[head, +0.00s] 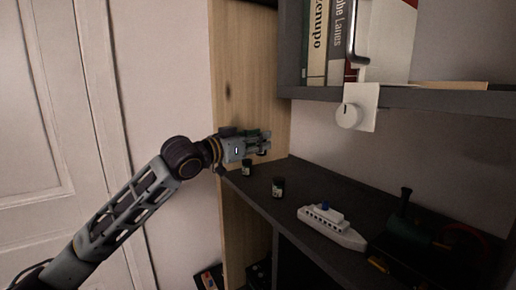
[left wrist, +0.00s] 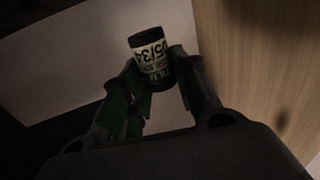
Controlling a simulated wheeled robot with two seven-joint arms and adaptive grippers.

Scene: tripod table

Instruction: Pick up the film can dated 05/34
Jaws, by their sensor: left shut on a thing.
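My left gripper (head: 264,142) is at the far end of the dark shelf, beside the wooden side panel. In the left wrist view, the left gripper (left wrist: 162,92) is shut on a small black film can (left wrist: 152,56). Its pale label reads 05/34, tilted and upside down. The held can is mostly hidden by the fingers in the head view. Two other dark film cans stand on the shelf: one (head: 246,168) just below the gripper and one (head: 278,187) nearer. Their dates are too small to read. My right gripper is not in view.
A white toy ship (head: 332,228) and a dark green toy (head: 408,238) stand on the near part of the shelf (head: 305,190). An upper shelf (head: 400,97) with books (head: 328,40) overhangs it. A white knob (head: 349,115) sticks out from its edge.

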